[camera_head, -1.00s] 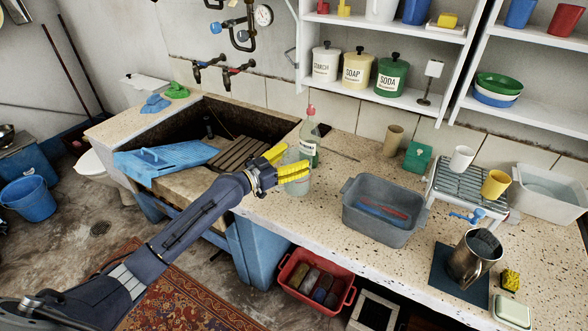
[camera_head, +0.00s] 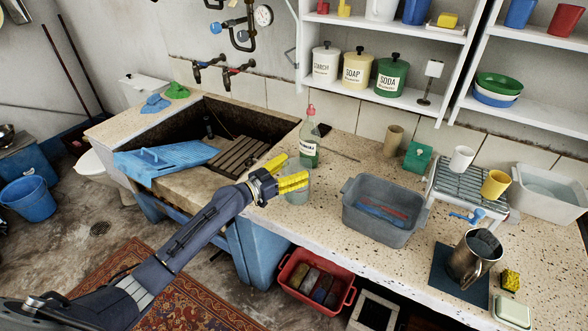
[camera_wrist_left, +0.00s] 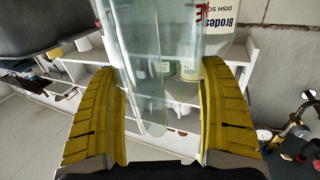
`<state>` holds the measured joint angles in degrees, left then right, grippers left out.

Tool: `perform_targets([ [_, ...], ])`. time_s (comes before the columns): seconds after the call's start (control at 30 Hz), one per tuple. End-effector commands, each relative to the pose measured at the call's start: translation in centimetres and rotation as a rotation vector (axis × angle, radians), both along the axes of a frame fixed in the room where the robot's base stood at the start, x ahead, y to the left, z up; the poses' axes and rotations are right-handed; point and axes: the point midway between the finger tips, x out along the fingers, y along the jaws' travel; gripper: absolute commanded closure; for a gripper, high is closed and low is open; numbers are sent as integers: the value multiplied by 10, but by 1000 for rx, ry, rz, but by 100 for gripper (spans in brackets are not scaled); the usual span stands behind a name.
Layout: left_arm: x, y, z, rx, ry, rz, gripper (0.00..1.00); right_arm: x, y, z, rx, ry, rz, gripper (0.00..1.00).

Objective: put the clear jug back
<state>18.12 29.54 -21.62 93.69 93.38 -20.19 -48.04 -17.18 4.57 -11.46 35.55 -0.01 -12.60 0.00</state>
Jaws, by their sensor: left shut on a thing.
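The clear jug (camera_head: 298,196) is see-through and hard to make out over the front part of the speckled counter, right of the stone trough. My left gripper (camera_head: 293,169), with yellow fingers, is shut on it. In the left wrist view the jug (camera_wrist_left: 150,70) fills the space between the two yellow fingers. I cannot tell whether its base touches the counter. A dish soap bottle (camera_head: 310,142) with a red cap stands just behind the jug, and it also shows in the left wrist view (camera_wrist_left: 221,40). My right gripper is not in view.
A grey basin (camera_head: 384,232) with red and blue items stands right of the jug. A brown cup (camera_head: 393,139) and green box (camera_head: 418,156) stand behind. Counter between bottle and basin is clear.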

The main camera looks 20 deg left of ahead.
Motion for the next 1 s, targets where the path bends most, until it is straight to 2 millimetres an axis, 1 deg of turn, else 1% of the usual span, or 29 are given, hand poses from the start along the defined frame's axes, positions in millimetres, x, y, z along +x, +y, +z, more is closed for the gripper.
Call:
perform_targets([
  [0.17, 0, 0, -3, 0, 0, 0, 70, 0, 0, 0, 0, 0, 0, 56],
  [0.2, 0, 0, -3, 0, 0, 0, 18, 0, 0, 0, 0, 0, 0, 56],
  [0.3, 0, 0, -3, 1, -1, 0, 6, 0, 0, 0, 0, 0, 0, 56],
  [0.37, 0, 0, -3, 1, -1, 0, 0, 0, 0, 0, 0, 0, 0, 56],
  [0.73, -2, 1, 0, 1, 1, 0, 0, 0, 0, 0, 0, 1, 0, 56],
  [0.87, -16, 12, -1, 3, 2, 0, 0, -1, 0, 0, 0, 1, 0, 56],
  [1.0, -38, 26, -1, 2, 1, 0, 0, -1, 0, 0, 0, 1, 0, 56],
])
